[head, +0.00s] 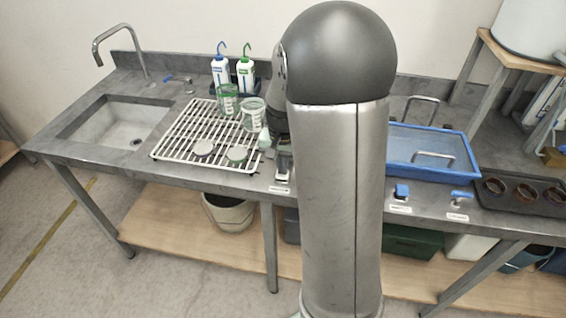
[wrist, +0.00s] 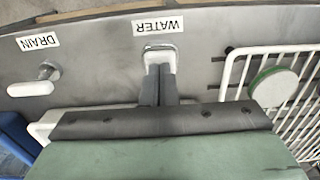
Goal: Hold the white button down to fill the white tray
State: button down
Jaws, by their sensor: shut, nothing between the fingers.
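Contact looks likely, but I cannot tell how far the button is pressed. In the head view my gripper (head: 283,168) is low beside my arm. Only a corner of the white tray (wrist: 42,128) shows in the wrist view, behind my gripper body. My arm hides the tray in the head view, and its water level cannot be seen.
A white drain handle (wrist: 32,88) is left of the button in the wrist view. A white rack (head: 180,153) with glass jars and lids stands close by. A blue tray (head: 440,172) of water and its blue controls (head: 401,192) are right of my arm. A sink (head: 120,122) is far left.

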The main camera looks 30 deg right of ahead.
notch_tip(320, 180, up, 14)
jog(key=p, duration=0.1)
jog(key=shift+p, duration=0.35)
dwell(0.6)
jog(key=shift+s+a+r, duration=0.1)
jog(key=shift+a+r, duration=0.05)
jog(key=shift+r, duration=0.4)
jog(key=shift+f, duration=0.1)
notch_tip(320, 180, down, 14)
jog(key=shift+r+p, duration=0.1)
jog(key=shift+p, duration=0.7)
